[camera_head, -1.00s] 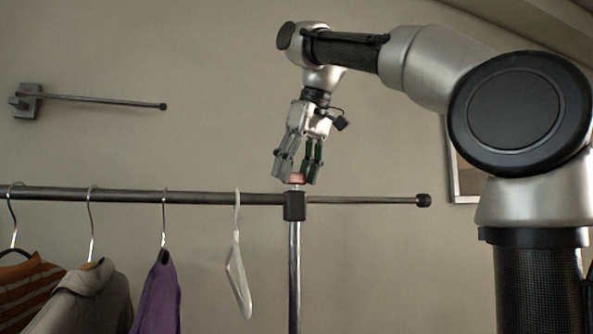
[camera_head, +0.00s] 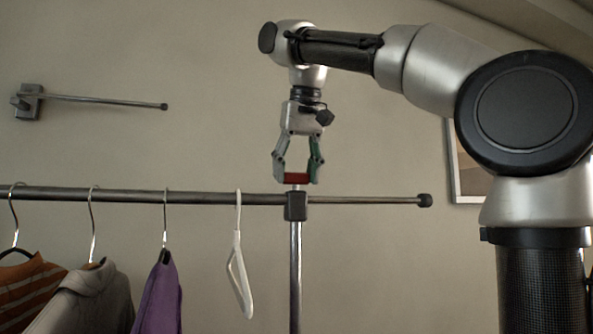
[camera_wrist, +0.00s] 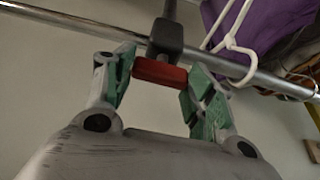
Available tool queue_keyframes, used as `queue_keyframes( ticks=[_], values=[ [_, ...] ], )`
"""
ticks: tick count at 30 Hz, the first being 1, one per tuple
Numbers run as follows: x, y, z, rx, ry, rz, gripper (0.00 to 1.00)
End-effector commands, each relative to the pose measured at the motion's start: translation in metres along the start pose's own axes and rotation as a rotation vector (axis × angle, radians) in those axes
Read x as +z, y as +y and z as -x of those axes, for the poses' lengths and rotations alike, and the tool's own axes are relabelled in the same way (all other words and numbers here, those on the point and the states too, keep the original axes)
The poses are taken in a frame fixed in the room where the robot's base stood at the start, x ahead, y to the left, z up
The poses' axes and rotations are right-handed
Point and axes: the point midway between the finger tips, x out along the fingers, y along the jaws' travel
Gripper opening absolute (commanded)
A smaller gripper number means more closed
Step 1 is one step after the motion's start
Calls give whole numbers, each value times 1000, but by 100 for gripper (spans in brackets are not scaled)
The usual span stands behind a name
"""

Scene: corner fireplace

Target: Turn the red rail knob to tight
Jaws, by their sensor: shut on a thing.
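The red knob (camera_head: 296,178) sits on top of the dark rail clamp (camera_head: 296,206), above the upright post. In the wrist view the red knob (camera_wrist: 160,74) is a short bar next to the dark clamp (camera_wrist: 165,40). My gripper (camera_head: 297,177) points straight down over the knob, with one finger at each end of it. In the wrist view my gripper (camera_wrist: 158,78) has its green-padded fingertips against the bar's two ends. It is shut on the knob. No tight mark shows in either view.
The horizontal rail (camera_head: 130,196) carries a white hanger (camera_head: 238,262) just left of the post, and a purple garment (camera_head: 159,296) and other clothes further left. A thin rod (camera_head: 365,200) extends right of the clamp. A wall-mounted rod (camera_head: 95,98) is at upper left.

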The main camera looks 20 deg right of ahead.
Motion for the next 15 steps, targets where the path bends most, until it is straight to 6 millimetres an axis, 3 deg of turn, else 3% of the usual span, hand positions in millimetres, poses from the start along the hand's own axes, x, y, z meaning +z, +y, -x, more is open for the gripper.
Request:
queue_keyframes(
  ticks=[6, 7, 9, 15],
  values=[
    [0, 0, 0, 0, 0, -1, 31],
    [0, 0, 0, 0, 0, -1, 61],
    [0, 0, 0, 0, 0, -1, 73],
    [0, 0, 0, 0, 0, 0, 77]
  ],
)
